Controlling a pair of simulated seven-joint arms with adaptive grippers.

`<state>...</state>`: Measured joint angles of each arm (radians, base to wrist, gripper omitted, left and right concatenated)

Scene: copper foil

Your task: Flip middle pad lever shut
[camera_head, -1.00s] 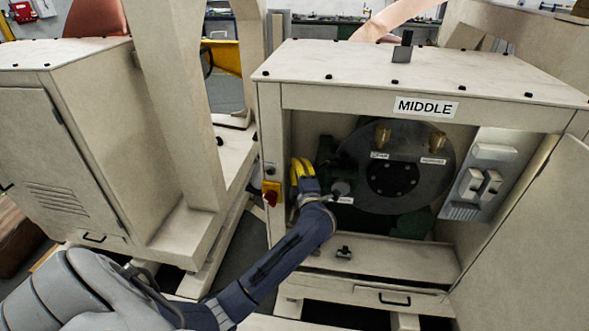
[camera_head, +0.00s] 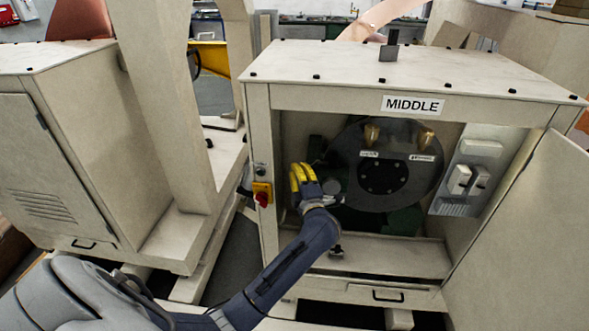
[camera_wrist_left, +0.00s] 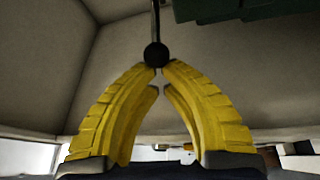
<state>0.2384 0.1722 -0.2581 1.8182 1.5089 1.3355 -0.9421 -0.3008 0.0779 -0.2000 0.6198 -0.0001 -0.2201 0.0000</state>
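The middle cabinet (camera_head: 420,83), labelled MIDDLE, stands open with a large dark disc (camera_head: 412,183) inside. My left gripper (camera_head: 299,166) reaches inside the cabinet at the left of the disc, with its yellow fingers pointing up. In the left wrist view the fingertips (camera_wrist_left: 160,70) are nearly together, with only a narrow gap. A black ball knob (camera_wrist_left: 156,54) on a thin dark rod (camera_wrist_left: 156,20) is right at the tips. It looks touched by them, but I cannot tell if it is pinched. The rest of the lever and the pad are hidden. My right gripper is not in view.
A red knob on a yellow plate (camera_head: 262,194) sits on the cabinet's left front post, close to my left forearm. The open door (camera_head: 530,235) stands at the right. A grey switch panel (camera_head: 466,178) is inside right. Another cabinet (camera_head: 85,150) stands at the left.

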